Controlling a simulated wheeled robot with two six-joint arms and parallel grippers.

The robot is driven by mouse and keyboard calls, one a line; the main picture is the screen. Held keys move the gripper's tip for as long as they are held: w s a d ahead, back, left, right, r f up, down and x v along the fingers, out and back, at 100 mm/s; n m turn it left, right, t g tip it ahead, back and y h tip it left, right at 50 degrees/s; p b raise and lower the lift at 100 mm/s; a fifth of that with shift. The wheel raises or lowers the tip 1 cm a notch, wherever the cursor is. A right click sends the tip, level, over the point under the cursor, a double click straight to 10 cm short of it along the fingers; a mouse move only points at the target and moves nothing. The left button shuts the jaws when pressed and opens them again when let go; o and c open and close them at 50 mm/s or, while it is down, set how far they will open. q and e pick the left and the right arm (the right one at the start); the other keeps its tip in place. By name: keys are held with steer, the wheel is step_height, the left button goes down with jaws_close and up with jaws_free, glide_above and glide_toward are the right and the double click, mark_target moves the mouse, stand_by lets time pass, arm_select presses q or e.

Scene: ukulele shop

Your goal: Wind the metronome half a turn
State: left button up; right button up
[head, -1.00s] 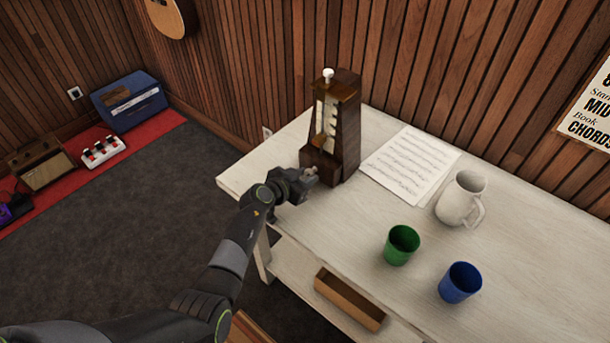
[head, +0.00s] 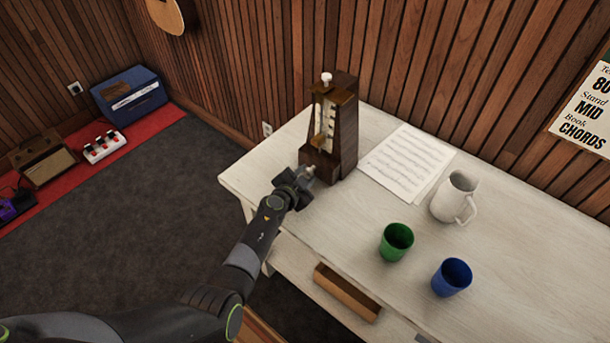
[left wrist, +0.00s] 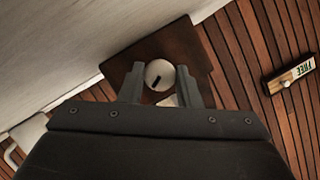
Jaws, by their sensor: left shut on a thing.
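The dark wooden metronome (head: 343,135) stands upright at the table's far left part, with a pale scale on its front and a white knob (head: 327,78) on top. My left gripper (head: 307,175) is at the low front of the metronome, shut on its small winding key, which the fingers mostly hide. In the left wrist view the fingers (left wrist: 160,86) reach to a brown wooden face (left wrist: 190,48) of the metronome. A pale round piece with a dark slot (left wrist: 158,75) shows between them. My right gripper is not in view.
Sheet music (head: 405,163) lies right of the metronome. A white jug (head: 453,198), a green cup (head: 396,242) and a blue cup (head: 452,278) stand farther right. The white table's (head: 340,225) left end is close to my gripper. A wooden wall is behind.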

arm_select(q)
steer(key=shift+f, duration=0.1)
stand_by(0.3)
steer(key=o, duration=1)
steer(key=shift+c, duration=0.2)
steer(key=shift+s+a+r, duration=0.1)
steer(key=shift+s+r, duration=0.1)
steer(key=p+v, duration=0.6)
steer(key=v, duration=0.2)
steer(key=shift+s+r, duration=0.2)
steer(key=shift+s, duration=0.1)
steer(key=p+v, duration=0.3)
steer(key=v, duration=0.5)
steer(key=shift+s+f, duration=0.25)
steer(key=shift+f, duration=0.05)
